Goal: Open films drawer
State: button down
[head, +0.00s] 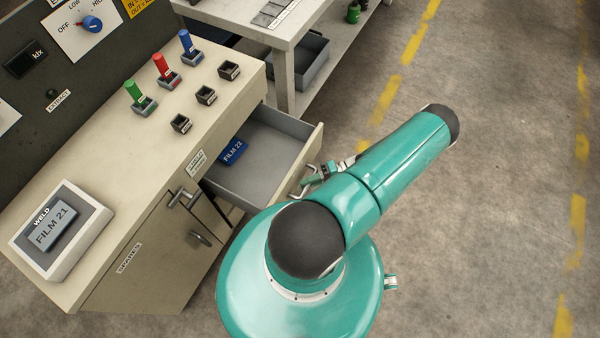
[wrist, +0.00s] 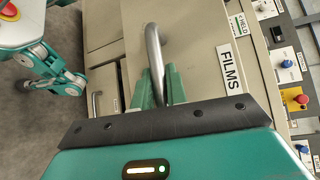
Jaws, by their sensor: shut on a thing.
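The films drawer (head: 262,172) stands pulled out from the beige bench in the head view, its grey inside showing. A blue box marked FILM 22 (head: 233,151) lies inside toward the back. The wrist view shows the drawer front (wrist: 195,50) with its FILMS label (wrist: 230,68) and a metal bar handle (wrist: 153,45). My gripper (wrist: 160,85) is shut on that handle, with its green fingers on either side of the bar. In the head view my gripper (head: 312,178) is at the drawer's outer front, partly hidden by my arm.
A cupboard door (head: 150,255) is below. A grey table (head: 275,25) stands behind. Open floor (head: 480,190) lies to the right.

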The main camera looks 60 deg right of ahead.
jog(key=shift+s, duration=0.2)
jog(key=c, duration=1.4)
grip_release()
jog(key=v, duration=1.4)
jog(key=shift+w, duration=0.15)
